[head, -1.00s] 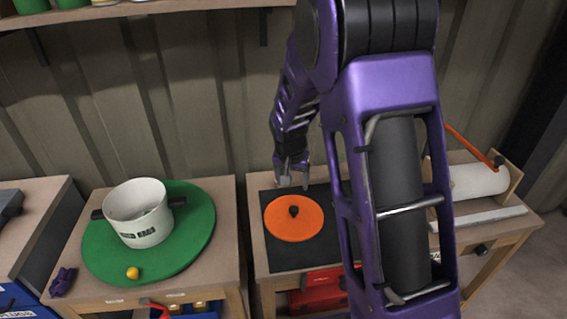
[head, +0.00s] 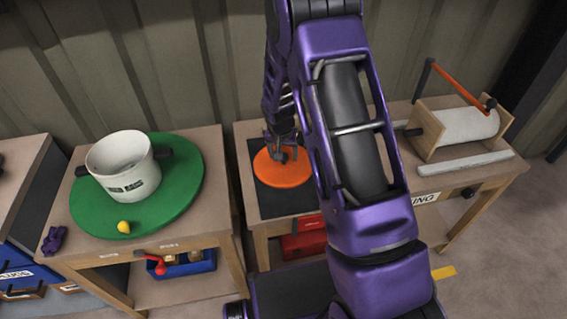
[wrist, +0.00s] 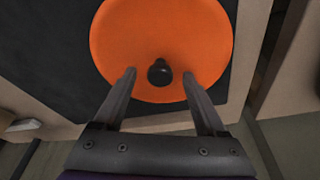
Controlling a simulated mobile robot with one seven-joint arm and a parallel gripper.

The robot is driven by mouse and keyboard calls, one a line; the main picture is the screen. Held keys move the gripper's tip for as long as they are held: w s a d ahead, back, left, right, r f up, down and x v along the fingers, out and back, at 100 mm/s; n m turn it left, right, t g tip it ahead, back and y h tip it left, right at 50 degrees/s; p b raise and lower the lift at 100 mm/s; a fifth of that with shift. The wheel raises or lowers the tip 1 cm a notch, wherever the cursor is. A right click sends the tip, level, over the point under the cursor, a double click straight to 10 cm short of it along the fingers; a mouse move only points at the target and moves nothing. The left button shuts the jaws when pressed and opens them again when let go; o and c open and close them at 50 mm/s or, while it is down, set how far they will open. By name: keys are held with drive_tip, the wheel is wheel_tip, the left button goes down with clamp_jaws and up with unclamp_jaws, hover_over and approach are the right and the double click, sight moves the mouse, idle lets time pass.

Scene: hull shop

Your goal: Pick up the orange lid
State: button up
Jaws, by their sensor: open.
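The orange lid (head: 270,169) lies flat on a black mat (head: 262,205) on the middle bench. My gripper (wrist: 159,75) is open, with one finger on each side of the knob's line and nothing held. In the head view my gripper (head: 283,147) is over the lid and partly covers the knob. The exact height above the lid is hard to tell.
On the left bench a white pot (head: 122,166) stands on a green round board (head: 185,190) with a yellow ball (head: 124,227) near its front edge. On the right a white roller (head: 465,127) with an orange-handled crank sits in a wooden frame.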

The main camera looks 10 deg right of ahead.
clamp_jaws()
idle(0.3)
